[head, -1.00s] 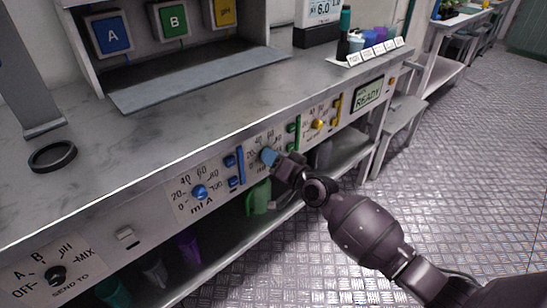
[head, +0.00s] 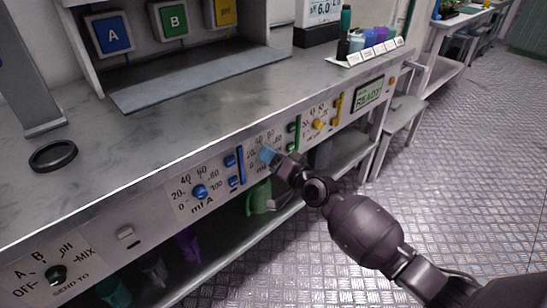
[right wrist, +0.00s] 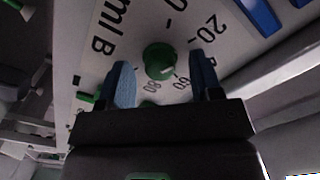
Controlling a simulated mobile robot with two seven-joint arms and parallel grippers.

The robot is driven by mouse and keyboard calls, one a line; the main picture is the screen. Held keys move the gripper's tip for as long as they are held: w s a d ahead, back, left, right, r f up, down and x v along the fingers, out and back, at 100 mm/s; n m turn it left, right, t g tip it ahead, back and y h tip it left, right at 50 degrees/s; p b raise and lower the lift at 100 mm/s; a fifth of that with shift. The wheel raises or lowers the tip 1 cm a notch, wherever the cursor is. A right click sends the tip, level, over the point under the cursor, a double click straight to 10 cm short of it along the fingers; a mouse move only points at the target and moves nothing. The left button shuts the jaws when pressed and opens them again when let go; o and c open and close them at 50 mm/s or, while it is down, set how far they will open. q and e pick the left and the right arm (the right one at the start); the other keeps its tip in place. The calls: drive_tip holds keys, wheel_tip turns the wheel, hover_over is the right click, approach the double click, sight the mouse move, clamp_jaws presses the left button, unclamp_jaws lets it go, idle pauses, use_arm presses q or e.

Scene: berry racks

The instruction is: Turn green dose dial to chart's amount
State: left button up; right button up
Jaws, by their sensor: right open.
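The green dose dial (right wrist: 160,61) sits on the white "ml B" scale panel (right wrist: 105,40), seen in the right wrist view with numbers around it. My right gripper (right wrist: 162,84) is open, its two blue-padded fingers on either side of the dial, with gaps between pads and knob. In the head view my right gripper (head: 268,155) is at the bench's front panel and hides the green dial. The chart with the amount cannot be made out. My left gripper is not in view.
The blue "ml A" dial (head: 199,192) is left of my gripper and the yellow dial (head: 318,123) right of it. A READY screen (head: 368,94) is further right. A black SEND TO selector (head: 55,275) is at lower left. Cups stand on the shelf below.

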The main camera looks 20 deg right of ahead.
use_arm(q)
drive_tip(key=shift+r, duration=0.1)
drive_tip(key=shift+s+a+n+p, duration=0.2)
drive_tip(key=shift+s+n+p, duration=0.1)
drive_tip(key=shift+p, duration=0.45)
use_arm(e)
drive_tip(key=v, duration=1)
drive_tip(key=shift+s, duration=0.4)
drive_tip(key=shift+d+r, duration=0.1)
drive_tip(key=shift+d, duration=0.05)
